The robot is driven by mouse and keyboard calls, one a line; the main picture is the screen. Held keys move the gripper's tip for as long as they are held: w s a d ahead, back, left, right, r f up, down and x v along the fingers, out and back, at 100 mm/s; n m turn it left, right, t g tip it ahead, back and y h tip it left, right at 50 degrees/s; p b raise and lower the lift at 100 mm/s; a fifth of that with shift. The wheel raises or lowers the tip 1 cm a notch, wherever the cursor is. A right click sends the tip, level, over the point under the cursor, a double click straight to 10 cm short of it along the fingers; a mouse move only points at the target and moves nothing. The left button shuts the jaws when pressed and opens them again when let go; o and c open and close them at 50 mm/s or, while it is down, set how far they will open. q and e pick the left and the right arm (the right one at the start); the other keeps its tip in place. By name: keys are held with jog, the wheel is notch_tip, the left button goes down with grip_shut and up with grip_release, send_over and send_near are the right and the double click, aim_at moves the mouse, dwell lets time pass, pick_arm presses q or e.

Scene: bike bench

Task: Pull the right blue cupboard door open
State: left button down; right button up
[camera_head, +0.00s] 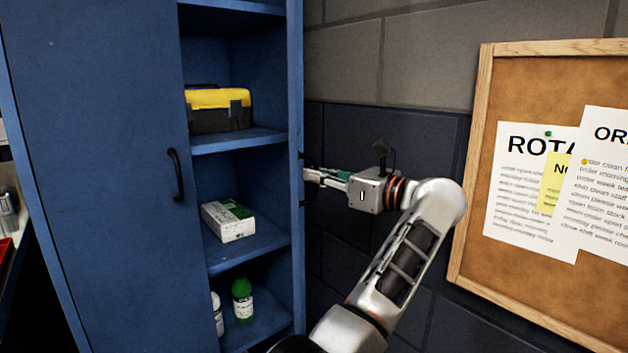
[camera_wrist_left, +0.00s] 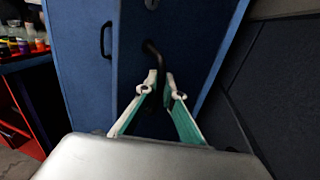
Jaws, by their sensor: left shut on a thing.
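The blue cupboard's right door (camera_head: 296,90) stands open, seen almost edge-on in the head view, with the shelves showing beside it. Its outer face (camera_wrist_left: 180,40) fills the middle of the left wrist view. My left gripper (camera_head: 309,175) is at the outer side of this door, its fingers shut on the dark door handle (camera_wrist_left: 152,48). In the head view the handle is mostly hidden; only dark ends show at the door's edge. The left door (camera_head: 100,150) is shut and has its own black handle (camera_head: 175,175). My right gripper is not in view.
Inside are a yellow-and-black toolbox (camera_head: 219,110), a white-and-green box (camera_head: 228,220), a green bottle (camera_head: 242,299) and a white bottle (camera_head: 217,313). A dark wall and a corkboard (camera_head: 470,200) with papers are at the right. A red-fronted bench (camera_wrist_left: 30,95) stands at the left.

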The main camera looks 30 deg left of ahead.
pick_arm(q)
jog(key=shift+w+d+f, duration=0.15)
jog(key=shift+w+d, duration=0.05)
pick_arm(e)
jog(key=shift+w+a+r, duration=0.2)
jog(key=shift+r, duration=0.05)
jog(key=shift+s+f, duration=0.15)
pick_arm(q)
jog(key=c, duration=2.2)
grip_release()
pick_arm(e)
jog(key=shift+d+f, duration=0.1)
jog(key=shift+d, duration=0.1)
pick_arm(q)
jog(key=shift+r, duration=0.25)
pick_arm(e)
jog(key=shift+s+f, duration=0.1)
